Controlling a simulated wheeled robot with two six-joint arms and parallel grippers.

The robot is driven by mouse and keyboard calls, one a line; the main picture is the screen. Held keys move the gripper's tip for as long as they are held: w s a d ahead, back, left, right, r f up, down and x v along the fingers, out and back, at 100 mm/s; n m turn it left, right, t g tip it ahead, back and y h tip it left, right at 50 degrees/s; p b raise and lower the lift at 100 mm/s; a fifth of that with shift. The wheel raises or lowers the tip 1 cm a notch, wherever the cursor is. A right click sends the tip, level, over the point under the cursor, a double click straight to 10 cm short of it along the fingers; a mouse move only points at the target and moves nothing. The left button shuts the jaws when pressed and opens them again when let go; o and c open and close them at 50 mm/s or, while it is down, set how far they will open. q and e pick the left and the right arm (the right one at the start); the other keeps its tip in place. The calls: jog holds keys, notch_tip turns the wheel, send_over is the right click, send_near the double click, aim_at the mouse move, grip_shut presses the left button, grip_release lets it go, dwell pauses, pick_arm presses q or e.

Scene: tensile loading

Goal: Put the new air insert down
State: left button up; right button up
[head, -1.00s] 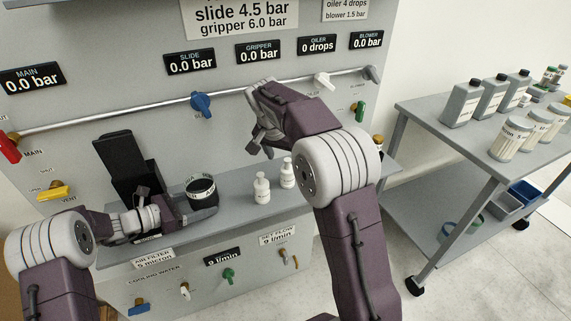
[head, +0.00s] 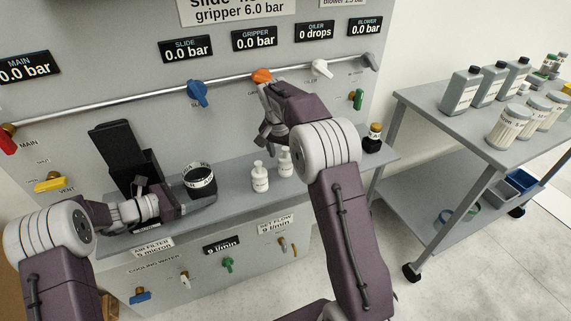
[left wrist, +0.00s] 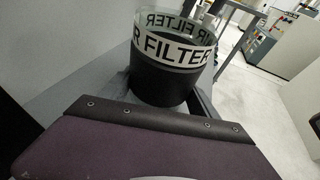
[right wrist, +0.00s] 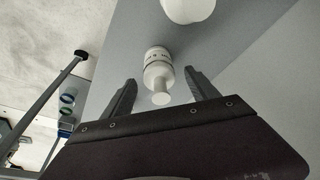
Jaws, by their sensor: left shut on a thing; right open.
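Two small white labelled pieces with narrow tops, likely inserts, stand upright on the grey shelf: one nearer (head: 260,180) and one farther right (head: 285,164). I cannot read which is the new air insert. My right gripper (head: 266,138) is above the shelf, open and empty; in the right wrist view its fingers (right wrist: 160,92) flank a white piece (right wrist: 158,68) from above, apart from it. My left gripper (head: 180,206) is shut on the dark air filter bowl (head: 201,184), whose "AIR FILTER" band also shows in the left wrist view (left wrist: 172,75).
A black open box (head: 125,155) stands behind the left gripper. A brown-capped bottle (head: 373,138) stands at the shelf's right end. Valve knobs and a pipe line the panel. A grey cart (head: 430,125) with bottles stands to the right.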

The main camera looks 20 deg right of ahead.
aim_at(286, 163)
jog(key=shift+x, duration=2.7)
jog(key=shift+s, duration=0.1)
grip_shut()
notch_tip(286, 163, up, 10)
